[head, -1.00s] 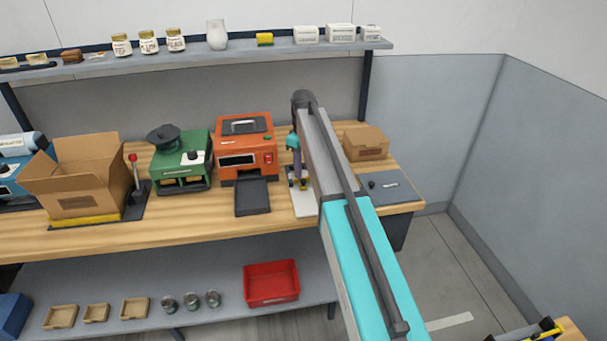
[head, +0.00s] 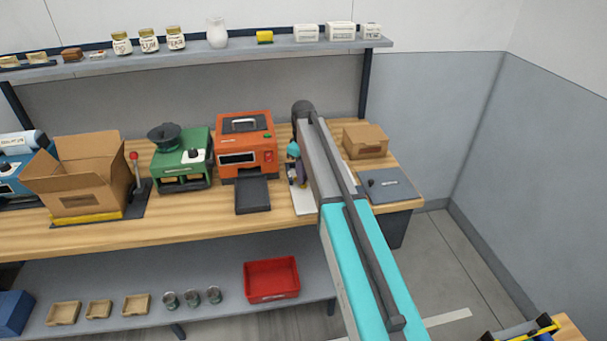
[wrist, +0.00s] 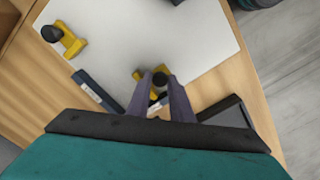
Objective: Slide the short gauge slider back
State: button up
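In the wrist view, a yellow slider piece with a round dark knob (wrist: 160,79) is at the near edge of a white board (wrist: 150,30). My gripper (wrist: 160,76) has one purple-grey finger on each side of this knob. Whether the fingers press on it or only stand around it cannot be told. A second yellow piece with a dark knob (wrist: 67,41) is at the board's upper left, apart from the gripper. The frames do not show clearly which slider is the short one. In the head view, my gripper (head: 297,176) is low over the white board (head: 305,203), partly hidden by my arm.
A dark bar with a pale label (wrist: 97,90) lies left of the fingers. An orange machine (head: 246,145) with a dark tray stands left of the board. A grey flat box (head: 390,186) and a cardboard box (head: 365,141) are to its right.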

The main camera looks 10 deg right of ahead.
jog(key=shift+s, duration=0.15)
grip_shut()
jog(key=shift+s+b, duration=0.3)
jog(key=shift+s, duration=2.65)
jog(key=o, duration=0.9)
grip_release()
jog(key=shift+s, duration=0.15)
jog(key=shift+r, duration=0.2)
jog(key=shift+r, duration=0.4)
notch_tip(320, 180, up, 13)
jog(key=b, duration=0.3)
jog(key=shift+f+b, duration=0.15)
jog(key=shift+b, duration=0.2)
